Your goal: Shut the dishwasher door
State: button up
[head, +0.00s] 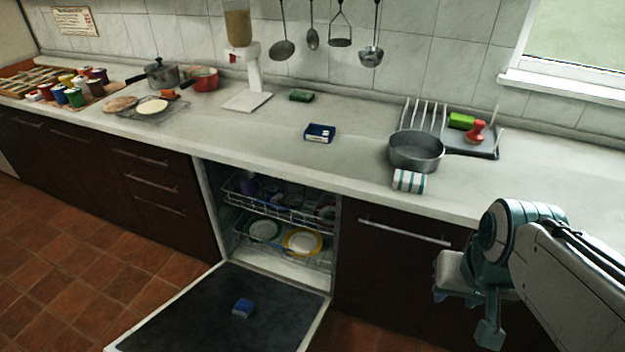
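The dishwasher door (190,313) is folded down and lies about flat in front of the dishwasher (278,215), its dark inner face up with a pale rim. A small blue item (242,307) lies on it. Inside the dishwasher, two wire racks show; the upper rack (275,212) holds dishes, and the lower holds plates, one with a yellow rim (302,242) and one with a green rim (263,228). My gripper (488,330) is at the lower right, apart from the door and in front of the dark cabinets. Its fingers are not clear enough to tell their opening.
The counter above carries a grey pot (416,151), a striped roll (409,181) at its front edge, a dark blue box (319,133) and a dish rack (470,140). A cabinet handle (405,232) juts out right of the dishwasher. Tiled floor (80,270) is clear at the left.

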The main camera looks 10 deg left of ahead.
aim_at(284, 315)
jog(key=k, duration=0.65)
jog(key=u, duration=0.7)
jog(key=i, duration=0.5)
jog(key=u, duration=0.05)
